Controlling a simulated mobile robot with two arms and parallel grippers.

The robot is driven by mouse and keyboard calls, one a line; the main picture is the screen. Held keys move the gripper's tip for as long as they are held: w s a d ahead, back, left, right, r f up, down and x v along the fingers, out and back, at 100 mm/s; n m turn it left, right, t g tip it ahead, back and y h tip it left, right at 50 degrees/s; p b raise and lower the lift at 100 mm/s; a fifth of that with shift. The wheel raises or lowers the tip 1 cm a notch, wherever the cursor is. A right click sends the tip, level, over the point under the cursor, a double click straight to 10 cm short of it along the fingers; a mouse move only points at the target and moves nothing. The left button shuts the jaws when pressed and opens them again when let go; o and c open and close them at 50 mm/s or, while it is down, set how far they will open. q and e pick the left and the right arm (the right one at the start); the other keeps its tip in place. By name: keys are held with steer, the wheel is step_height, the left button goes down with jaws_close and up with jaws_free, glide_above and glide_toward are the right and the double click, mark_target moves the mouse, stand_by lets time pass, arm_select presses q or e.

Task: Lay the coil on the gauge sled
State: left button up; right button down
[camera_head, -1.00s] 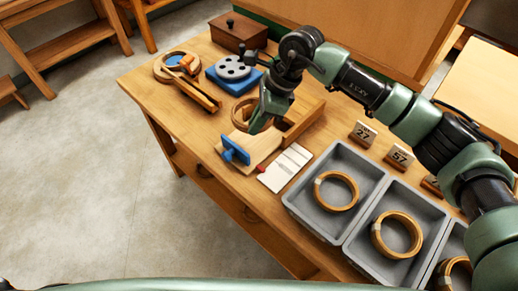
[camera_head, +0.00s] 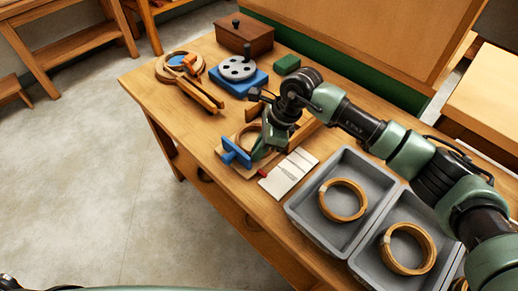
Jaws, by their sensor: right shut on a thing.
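The gauge sled (camera_head: 238,170) is a wooden board on the bench with a blue T-shaped stop (camera_head: 235,152) at its near left end and a raised wooden strip along its far side. The coil (camera_head: 243,138) is a tan wooden-looking ring, partly hidden by my right gripper. My right gripper (camera_head: 260,151) is shut on the coil, low over the sled beside the blue stop. I cannot tell whether the coil touches the board. My left gripper is not in view.
A white card (camera_head: 290,174) lies beside the sled. Grey trays (camera_head: 333,237) with other coils stand at the right. A blue block with a grey disc (camera_head: 238,68), a wooden box (camera_head: 244,37) and a round clamp-like tool (camera_head: 180,66) stand at the back left.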

steer(key=shift+f, duration=0.1)
steer(key=c, duration=1.8)
jaws_free()
steer(key=shift+r, duration=0.3)
steer(key=p+v, duration=0.4)
steer(key=v, duration=0.7)
steer(key=shift+d+r+p, duration=0.2)
steer(key=shift+r+p, duration=0.1)
steer(key=shift+p, duration=0.1)
